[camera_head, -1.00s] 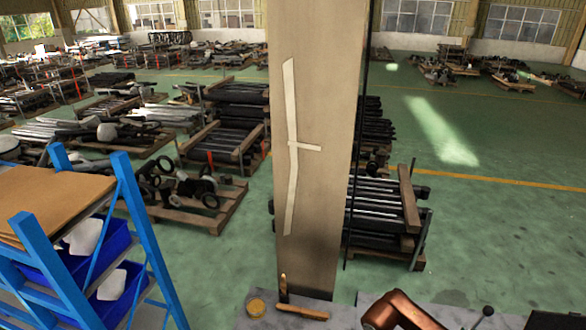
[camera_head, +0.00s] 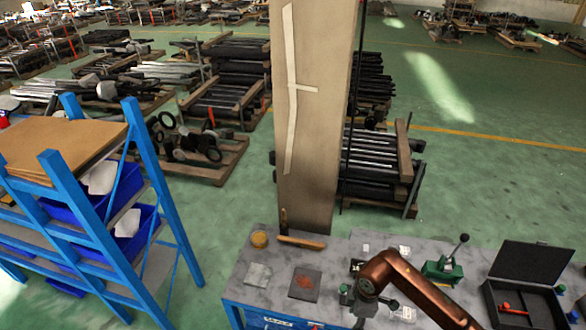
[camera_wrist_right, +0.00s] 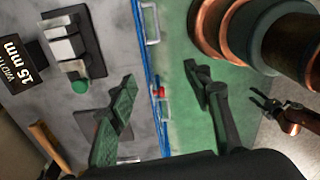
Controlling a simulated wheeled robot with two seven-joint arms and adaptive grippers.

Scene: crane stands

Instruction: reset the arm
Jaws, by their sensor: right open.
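In the head view my copper-coloured right arm (camera_head: 425,290) reaches in from the lower right over the grey workbench (camera_head: 345,258). Its gripper cannot be made out clearly there. In the right wrist view my right gripper (camera_wrist_right: 165,98) is open, with its two dark fingers wide apart and nothing between them. One finger appears over the grey bench top and the other over the green floor, with the blue bench edge between. A small dark claw on a copper link, which looks like my left gripper (camera_wrist_right: 268,106), shows at the right of that view; its jaws are too small to judge.
A blue shelf rack (camera_head: 150,185) stands left. A tall beige pillar (camera_head: 310,120) rises behind the bench. Floor between rack and bench is clear.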

